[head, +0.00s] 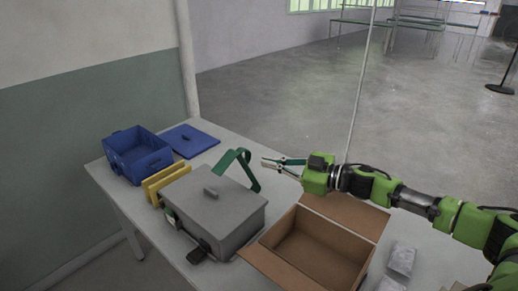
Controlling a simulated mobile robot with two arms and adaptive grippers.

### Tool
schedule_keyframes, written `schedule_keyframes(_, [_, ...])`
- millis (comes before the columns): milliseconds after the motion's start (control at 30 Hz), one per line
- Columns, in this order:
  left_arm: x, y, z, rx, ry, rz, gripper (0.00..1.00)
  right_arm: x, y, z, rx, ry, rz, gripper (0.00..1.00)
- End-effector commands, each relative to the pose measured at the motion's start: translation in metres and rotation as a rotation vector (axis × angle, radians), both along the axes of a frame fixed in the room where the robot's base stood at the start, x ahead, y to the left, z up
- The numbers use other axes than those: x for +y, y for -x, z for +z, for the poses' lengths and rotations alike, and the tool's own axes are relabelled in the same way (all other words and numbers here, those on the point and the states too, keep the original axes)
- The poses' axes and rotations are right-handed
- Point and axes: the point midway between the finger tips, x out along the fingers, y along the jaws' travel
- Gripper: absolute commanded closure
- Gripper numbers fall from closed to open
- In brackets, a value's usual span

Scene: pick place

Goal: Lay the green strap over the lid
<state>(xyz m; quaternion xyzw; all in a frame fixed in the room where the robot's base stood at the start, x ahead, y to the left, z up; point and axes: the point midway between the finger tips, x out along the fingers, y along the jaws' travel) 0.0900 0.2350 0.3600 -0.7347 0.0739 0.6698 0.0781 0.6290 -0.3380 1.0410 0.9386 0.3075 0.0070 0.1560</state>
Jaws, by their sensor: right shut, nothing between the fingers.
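A green strap (240,162) rises in a bent, folded shape at the far right side of a grey box. Its lower end runs down behind the box's far right edge. The grey box's lid (217,196) is on, with a small handle on top and nothing lying across it. A black latch (199,252) shows low at the box's near side. My right gripper (266,162) is shut and empty, a little to the right of the strap, pointing left at it and apart from it. My left gripper is not in view.
An open cardboard box (315,254) stands right of the grey box, below my right arm. A blue bin (138,155), its blue lid (191,140) and yellow pieces (165,181) are at the left. Clear bags (402,259) lie at the right. The table's far edge is near the strap.

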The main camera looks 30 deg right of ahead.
Motion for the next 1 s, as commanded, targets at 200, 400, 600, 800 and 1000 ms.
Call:
schedule_keyframes(200, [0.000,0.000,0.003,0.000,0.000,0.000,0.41,-0.026,-0.004,0.012,0.315,-0.405,-0.033,1.00])
schedule_keyframes(400, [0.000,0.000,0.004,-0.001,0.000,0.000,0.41,-0.057,-0.004,0.023,0.592,-0.782,-0.086,1.00])
schedule_keyframes(600, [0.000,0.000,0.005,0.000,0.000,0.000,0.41,-0.081,-0.002,0.033,0.778,-1.057,-0.127,1.00])
schedule_keyframes(800, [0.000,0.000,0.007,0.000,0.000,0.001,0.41,-0.087,-0.002,0.036,0.843,-1.156,-0.139,1.00])
schedule_keyframes(1000, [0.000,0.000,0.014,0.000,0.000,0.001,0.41,-0.072,-0.022,0.037,0.844,-1.160,-0.135,1.00])
